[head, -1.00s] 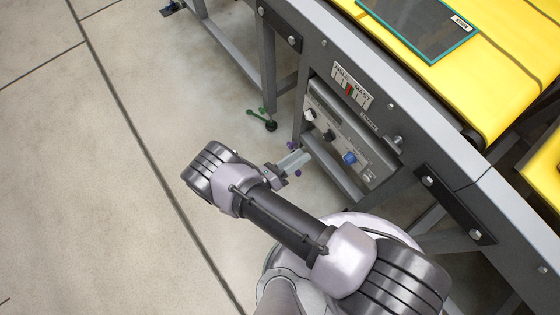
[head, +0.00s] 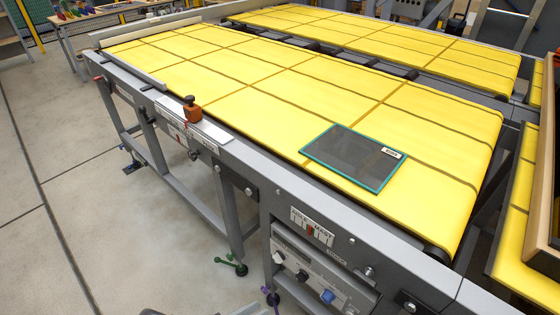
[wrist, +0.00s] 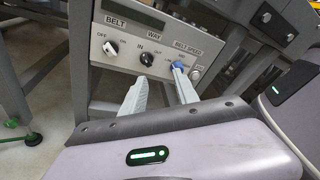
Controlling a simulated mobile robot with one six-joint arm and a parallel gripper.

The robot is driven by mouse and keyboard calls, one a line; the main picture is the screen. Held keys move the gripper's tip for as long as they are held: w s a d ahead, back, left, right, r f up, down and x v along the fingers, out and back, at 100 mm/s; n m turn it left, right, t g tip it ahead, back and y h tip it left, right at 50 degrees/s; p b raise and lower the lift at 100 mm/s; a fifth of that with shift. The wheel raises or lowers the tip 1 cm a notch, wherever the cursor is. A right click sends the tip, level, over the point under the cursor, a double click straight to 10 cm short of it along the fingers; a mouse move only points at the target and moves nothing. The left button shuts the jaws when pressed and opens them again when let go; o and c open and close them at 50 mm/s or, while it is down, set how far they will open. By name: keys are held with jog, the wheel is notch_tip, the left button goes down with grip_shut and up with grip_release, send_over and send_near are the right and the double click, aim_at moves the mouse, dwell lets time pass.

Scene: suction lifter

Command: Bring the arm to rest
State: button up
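My gripper (wrist: 160,80) shows in the wrist view with its two pale fingers apart and nothing between them. It points at the control panel (wrist: 128,68) under the conveyor. The tip of the right finger overlaps the blue belt-speed knob (wrist: 177,65) in the picture; I cannot tell whether they touch.
The yellow conveyor belt (head: 235,68) carries a dark, teal-edged panel (head: 352,158). An orange-brown block with a black knob (head: 192,110) sits on the frame's near edge. Conveyor legs (head: 228,210) stand beside the panel. Open floor (head: 60,255) lies to the left.

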jog(key=w+d+r+m+g+y, duration=0.1)
jog(key=d+r+m+g+y, duration=0.1)
jog(key=d+r+m+g, duration=0.35)
jog(key=w+d+r+m+g+y, duration=0.1)
jog(key=d+r+m+g+y, duration=0.1)
jog(key=r+m, duration=0.7)
jog(key=w+d+r+m+g+y, duration=0.2)
jog(key=d+r+m+g, duration=0.15)
jog(key=r, duration=0.65)
jog(key=s+d+r+m+t+y, duration=0.3)
jog(key=s+d+r+m+y, duration=0.1)
jog(key=r+m, duration=0.3)
jog(key=s+d+r+m+t+y, duration=0.3)
jog(key=r+m, duration=0.4)
jog(key=m, duration=0.5)
jog(key=shift+s+d+r+y, duration=0.3)
jog(key=shift+s+d+y, duration=0.4)
jog(key=shift+s+y, duration=0.3)
